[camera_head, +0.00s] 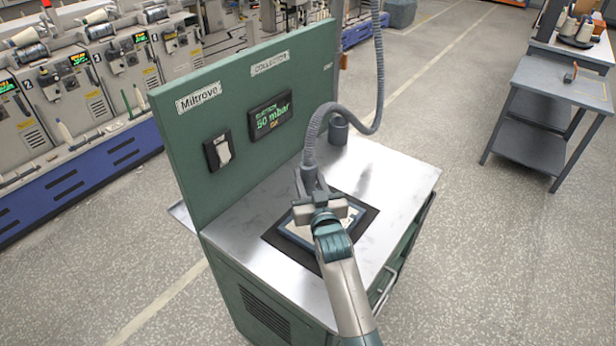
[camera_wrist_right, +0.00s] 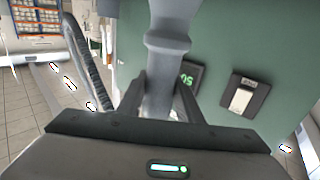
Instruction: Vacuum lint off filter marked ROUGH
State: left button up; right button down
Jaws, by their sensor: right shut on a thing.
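The grey vacuum hose (camera_head: 378,70) hangs from above and curves down to a grey nozzle (camera_head: 309,178). My right gripper (camera_head: 316,197) is shut on the nozzle, above the filter. In the right wrist view the nozzle (camera_wrist_right: 165,75) stands between the two dark fingers. The filter (camera_head: 296,236) has a blue frame and a pale face, and lies on a dark mat (camera_head: 354,200) on the steel bench top. My gripper and arm hide much of it. No ROUGH mark or lint can be made out, and I cannot tell whether the nozzle touches it. My left gripper is out of view.
The steel worktop (camera_head: 395,182) is clear on its right. A green back panel (camera_head: 185,125) carries a COLLECTOR sign, a lit display (camera_head: 270,117) reading 50 mbar and a switch (camera_head: 217,151). A grey side table (camera_head: 560,85) stands apart at right.

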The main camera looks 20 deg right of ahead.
aim_at(308, 164)
dwell(0.3)
notch_tip(308, 164, up, 6)
jog(key=p, duration=0.5)
jog(key=shift+r+p, duration=0.1)
jog(key=shift+p, duration=0.3)
dwell(0.3)
